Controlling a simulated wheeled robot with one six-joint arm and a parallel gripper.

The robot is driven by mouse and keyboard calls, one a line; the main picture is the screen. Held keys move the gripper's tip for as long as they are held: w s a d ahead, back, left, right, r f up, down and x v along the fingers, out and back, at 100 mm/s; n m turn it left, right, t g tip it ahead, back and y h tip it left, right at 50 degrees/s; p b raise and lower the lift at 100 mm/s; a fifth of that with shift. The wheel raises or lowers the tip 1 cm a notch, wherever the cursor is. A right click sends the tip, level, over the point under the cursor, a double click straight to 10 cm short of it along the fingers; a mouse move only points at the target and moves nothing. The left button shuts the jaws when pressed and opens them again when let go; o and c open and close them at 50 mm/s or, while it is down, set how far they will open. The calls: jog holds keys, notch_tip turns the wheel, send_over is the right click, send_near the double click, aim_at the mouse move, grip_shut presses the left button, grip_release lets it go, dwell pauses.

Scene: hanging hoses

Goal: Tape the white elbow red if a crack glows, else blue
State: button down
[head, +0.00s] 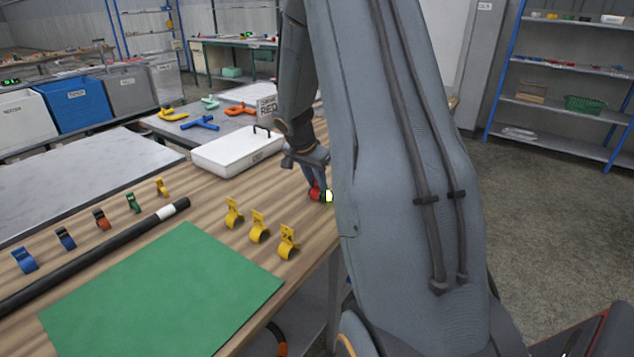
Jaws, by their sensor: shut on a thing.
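My gripper (318,183), partly hidden by my own arm, is over the right edge of the wooden table. I cannot make out a white elbow or any crack. A row of small rings with tabs stands at the left, including blue (25,260), orange-red (101,218) and green (133,203) ones. I cannot tell whether these are tape.
A black hose (110,245) with a white band and a green mat (160,295) lie on the table (205,205). Three yellow clips (258,227) stand near the right edge.

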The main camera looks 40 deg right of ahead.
jog(key=shift+s+a+f+b, duration=0.1)
jog(key=shift+s+f+b, duration=0.05)
jog(key=shift+f+b, duration=0.25)
jog(key=shift+s+a+f+b, duration=0.15)
jog(key=shift+f+b, duration=0.1)
jog(key=shift+f, duration=0.25)
jog(key=shift+d, duration=0.1)
dwell(0.4)
jog(key=c, duration=1.5)
grip_release()
jog(key=shift+c, duration=0.2)
jog(key=shift+o, duration=0.4)
jog(key=shift+w+r, duration=0.1)
jog(key=shift+r, duration=0.55)
jog(key=v, duration=0.8)
jog(key=shift+w+d+b, duration=0.2)
jog(key=shift+d+b, duration=0.05)
jog(key=shift+b, duration=0.15)
